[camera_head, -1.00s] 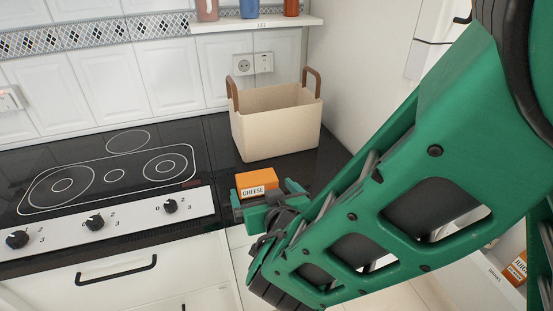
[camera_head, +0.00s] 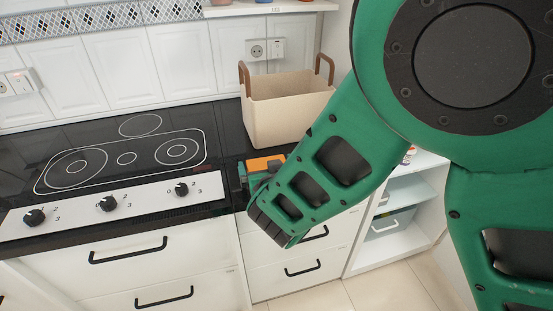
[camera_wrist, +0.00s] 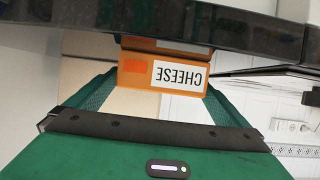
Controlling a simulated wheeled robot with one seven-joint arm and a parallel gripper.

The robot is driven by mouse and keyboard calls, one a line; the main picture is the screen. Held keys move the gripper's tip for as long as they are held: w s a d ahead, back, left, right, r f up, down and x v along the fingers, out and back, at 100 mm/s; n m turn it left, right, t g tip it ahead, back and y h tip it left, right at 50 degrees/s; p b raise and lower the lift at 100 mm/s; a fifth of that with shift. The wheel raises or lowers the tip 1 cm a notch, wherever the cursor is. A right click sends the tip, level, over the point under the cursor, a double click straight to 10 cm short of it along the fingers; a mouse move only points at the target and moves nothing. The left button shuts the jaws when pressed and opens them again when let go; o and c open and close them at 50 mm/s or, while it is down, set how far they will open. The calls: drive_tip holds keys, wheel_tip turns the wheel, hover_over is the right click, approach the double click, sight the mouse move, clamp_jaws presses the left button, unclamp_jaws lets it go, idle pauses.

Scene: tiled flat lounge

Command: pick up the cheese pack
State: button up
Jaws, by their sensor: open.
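The cheese pack (camera_head: 265,163) is a small orange box with a white CHEESE label. It lies on the black counter in front of the beige basket, its front partly hidden by my gripper and arm. In the wrist view the pack (camera_wrist: 163,72) appears upside down at the counter edge, between the ends of my two green fingers. My gripper (camera_wrist: 162,84) is open, with a finger to either side of the pack. Whether the fingers touch it cannot be told.
A beige basket (camera_head: 290,115) with brown handles stands just behind the pack. A black hob (camera_head: 125,157) with a knob panel lies to the left. White drawers (camera_head: 295,258) are below the counter, and open shelves (camera_head: 402,190) stand to the right.

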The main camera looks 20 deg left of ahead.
drive_tip(key=shift+c, duration=0.3)
drive_tip(key=c, duration=1)
drive_tip(key=shift+r, duration=0.1)
drive_tip(key=shift+r, duration=0.45)
wheel_tip(320, 180, up, 4)
drive_tip(key=shift+f, duration=0.25)
drive_tip(key=s+a+r, duration=0.1)
drive_tip(key=s+r, duration=0.1)
drive_tip(key=s, duration=0.1)
drive_tip(key=s+a+r, duration=0.1)
drive_tip(key=s+r, duration=0.1)
drive_tip(key=s, duration=0.2)
drive_tip(key=s+a+r, duration=0.1)
drive_tip(key=s+r, duration=0.1)
drive_tip(key=s, duration=0.2)
drive_tip(key=shift+a+r, duration=0.15)
drive_tip(key=shift+r, duration=0.1)
